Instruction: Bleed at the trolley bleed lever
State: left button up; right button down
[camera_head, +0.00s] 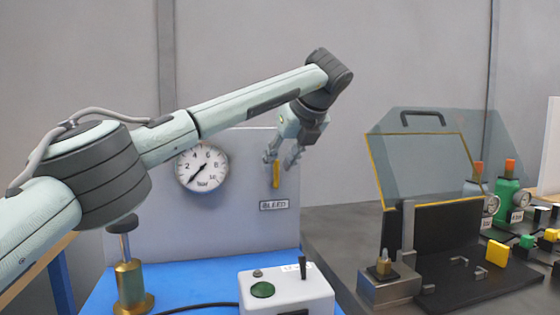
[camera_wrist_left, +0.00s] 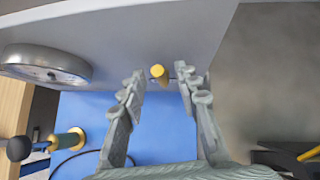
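The yellow bleed lever (camera_head: 276,174) hangs upright on the grey trolley panel (camera_head: 240,240), above a small plate reading "BLEED" (camera_head: 274,205). My left gripper (camera_head: 282,160) is at the lever's upper end in the head view. In the left wrist view the fingers (camera_wrist_left: 158,88) are spread apart, with the round yellow end of the lever (camera_wrist_left: 159,72) between and a little beyond the fingertips. I see no finger touching it. A round gauge (camera_head: 202,167) is left of the lever; its needle points to the lower left, near the low end. My right gripper is not in view.
A white box with a green button and black toggle (camera_head: 287,290) stands on the blue trolley top (camera_head: 195,280). A brass post with a black knob (camera_head: 130,285) stands at the left. A clear hinged guard (camera_head: 425,155) and green and grey bottles (camera_head: 508,185) are to the right.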

pick_arm(q)
jog(key=shift+r, duration=0.1)
jog(key=v, duration=1.2)
jog(key=shift+s+f, duration=0.15)
jog(key=shift+f, duration=0.05)
